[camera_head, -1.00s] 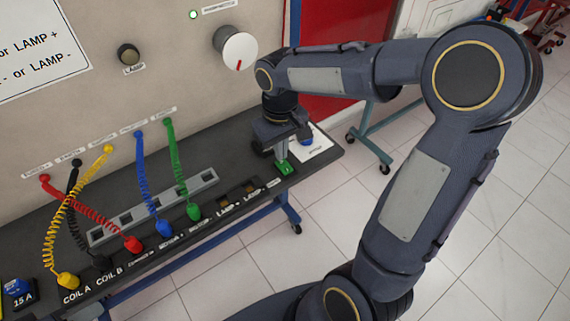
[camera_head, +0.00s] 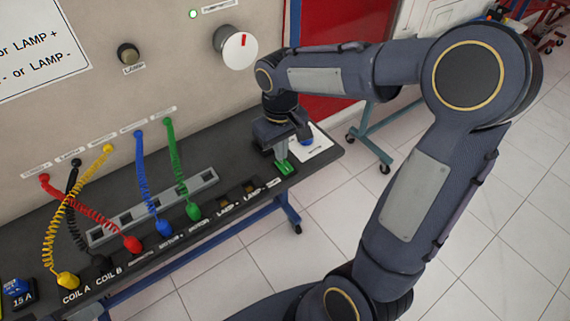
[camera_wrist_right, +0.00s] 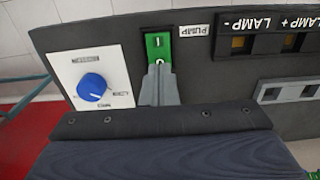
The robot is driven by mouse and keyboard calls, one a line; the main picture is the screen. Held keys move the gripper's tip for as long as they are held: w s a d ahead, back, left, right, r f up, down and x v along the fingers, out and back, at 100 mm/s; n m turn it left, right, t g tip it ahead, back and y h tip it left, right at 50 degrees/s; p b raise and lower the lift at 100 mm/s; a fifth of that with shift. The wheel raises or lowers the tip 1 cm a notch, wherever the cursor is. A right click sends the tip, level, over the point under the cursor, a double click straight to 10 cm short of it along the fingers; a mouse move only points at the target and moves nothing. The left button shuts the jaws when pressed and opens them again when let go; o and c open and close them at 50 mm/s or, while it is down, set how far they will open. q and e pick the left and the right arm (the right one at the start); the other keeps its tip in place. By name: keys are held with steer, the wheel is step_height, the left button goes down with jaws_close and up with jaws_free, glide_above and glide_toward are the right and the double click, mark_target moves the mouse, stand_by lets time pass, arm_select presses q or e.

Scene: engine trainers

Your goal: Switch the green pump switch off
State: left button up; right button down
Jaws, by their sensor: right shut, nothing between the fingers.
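The green pump switch (camera_wrist_right: 158,45) sits in a black housing on the bench panel, beside a white PUMP label (camera_wrist_right: 193,30). It shows a white line mark at its far end and a round mark at its near end. In the head view the switch (camera_head: 284,167) shows just below my fingers. My right gripper (camera_wrist_right: 158,67) is shut and empty, its fingertips at the round-mark end of the switch. The fingers partly cover that end. I cannot tell whether they press it or which way the rocker tilts. My left gripper is not in view.
A blue knob (camera_wrist_right: 92,87) on a white plate lies beside the switch. LAMP sockets (camera_wrist_right: 265,42) are on the other side. Coiled leads (camera_head: 143,185) run from wall to bench at left. A white dial (camera_head: 240,51) and a lit green lamp (camera_head: 193,14) are on the wall.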

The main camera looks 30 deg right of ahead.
steer(key=shift+f+b, duration=0.55)
steer(key=shift+f, duration=0.3)
stand_by(0.3)
step_height(320, 180, up, 7)
steer(key=p, duration=0.6)
steer(key=shift+r, duration=0.1)
stand_by(0.5)
steer(key=s+a+r+m+t+y, duration=0.1)
steer(key=s+a+t+y, duration=0.1)
steer(key=s, duration=0.6)
steer(key=s+a+r+m+t+y, duration=0.1)
steer(key=s+a+r+t, duration=0.1)
steer(key=s, duration=0.7)
steer(key=shift+m+t+y, duration=0.4)
steer(key=shift+t, duration=0.4)
